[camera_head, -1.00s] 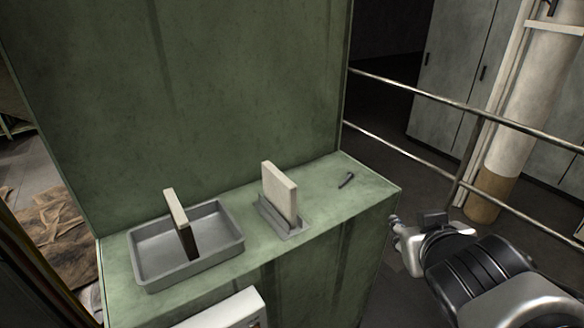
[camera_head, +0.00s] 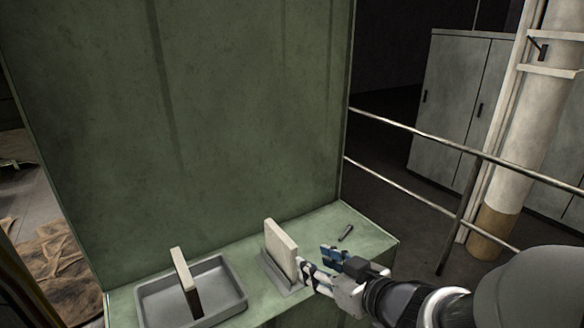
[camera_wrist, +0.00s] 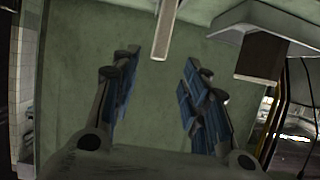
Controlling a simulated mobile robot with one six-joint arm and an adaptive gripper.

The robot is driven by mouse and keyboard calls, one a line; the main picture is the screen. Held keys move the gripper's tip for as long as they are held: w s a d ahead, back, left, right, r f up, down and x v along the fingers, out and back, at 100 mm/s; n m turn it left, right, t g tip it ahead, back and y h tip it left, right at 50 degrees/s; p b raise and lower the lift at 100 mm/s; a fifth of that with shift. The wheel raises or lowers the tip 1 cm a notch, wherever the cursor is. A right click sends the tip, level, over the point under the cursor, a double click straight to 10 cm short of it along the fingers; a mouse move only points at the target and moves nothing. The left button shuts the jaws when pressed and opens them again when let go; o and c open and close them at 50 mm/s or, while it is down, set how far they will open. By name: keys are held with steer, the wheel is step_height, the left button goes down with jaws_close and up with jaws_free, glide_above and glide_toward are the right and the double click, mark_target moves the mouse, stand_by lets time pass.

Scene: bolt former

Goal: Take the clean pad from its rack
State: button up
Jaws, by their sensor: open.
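The clean pad (camera_head: 281,248) is a pale, upright slab standing in a small grey rack (camera_head: 287,287) on the green ledge. My gripper (camera_head: 318,265) is just right of the pad in the head view, its fingers pointing toward it. In the wrist view my gripper (camera_wrist: 160,65) is open, its blue-padded fingers wide apart with nothing between them. A narrow pale bar (camera_wrist: 164,28), apparently the pad seen edge-on, lies beyond the fingertips, roughly in line with the gap. Whether a finger touches the pad cannot be told.
A grey tray (camera_head: 237,294) on the ledge's left holds another slab (camera_head: 187,270), pale on top and dark below. A small dark object (camera_head: 346,232) lies behind the gripper. A green wall (camera_head: 220,120) rises behind the ledge; metal rails (camera_head: 420,133) stand to the right.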

mark_target(295, 251)
steer(key=b+x, duration=0.2)
steer(key=x, duration=0.4)
steer(key=shift+w+a+f, duration=0.2)
steer(key=shift+a+f, duration=0.05)
steer(key=shift+a, duration=0.05)
steer(key=x, duration=0.3)
steer(key=b+x, duration=0.1)
steer(key=x, duration=0.1)
steer(key=shift+w+a+r, duration=0.1)
steer(key=shift+w+a, duration=0.15)
steer(key=shift+w, duration=0.1)
steer(key=shift+r, duration=0.1)
jaws_close()
